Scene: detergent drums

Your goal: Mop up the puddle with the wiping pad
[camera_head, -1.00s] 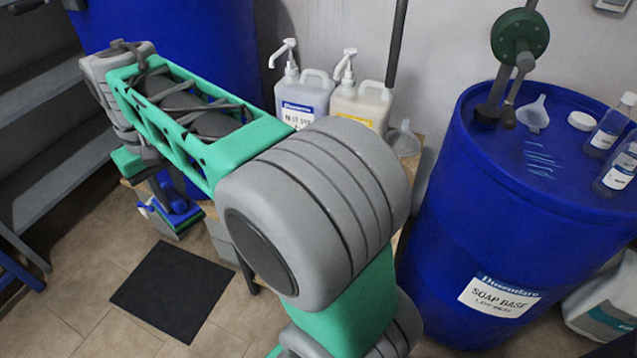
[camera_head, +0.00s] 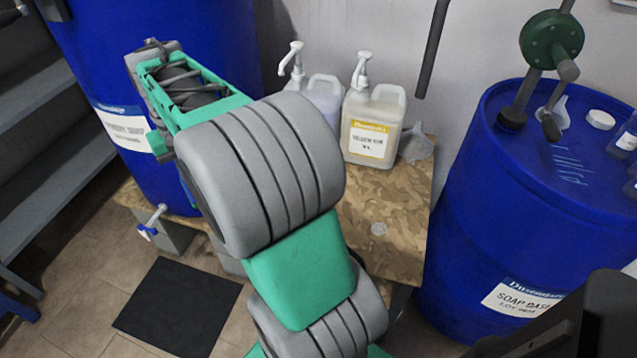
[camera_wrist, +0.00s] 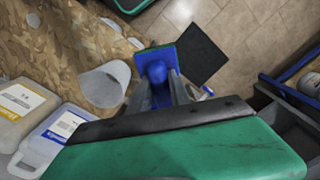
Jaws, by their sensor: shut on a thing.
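In the wrist view, my gripper (camera_wrist: 160,90) is shut on the blue handle of the wiping pad (camera_wrist: 154,53), which has a blue upper side and a green edge. The pad appears beside or over the bench edge; its height is unclear. In the head view my own arm hides the gripper and pad. A pale round patch (camera_head: 379,229) lies on the patterned bench top (camera_head: 400,198). Small pale patches also show on the bench in the wrist view (camera_wrist: 111,23). I cannot tell which, if any, is the puddle.
Two pump jugs, one yellow-labelled (camera_head: 372,128), and a grey funnel (camera_head: 415,145) stand at the bench's back. Blue drums stand left (camera_head: 150,90) and right (camera_head: 530,190). The left drum has a tap (camera_head: 153,222). A black mat (camera_head: 178,307) lies on the floor.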

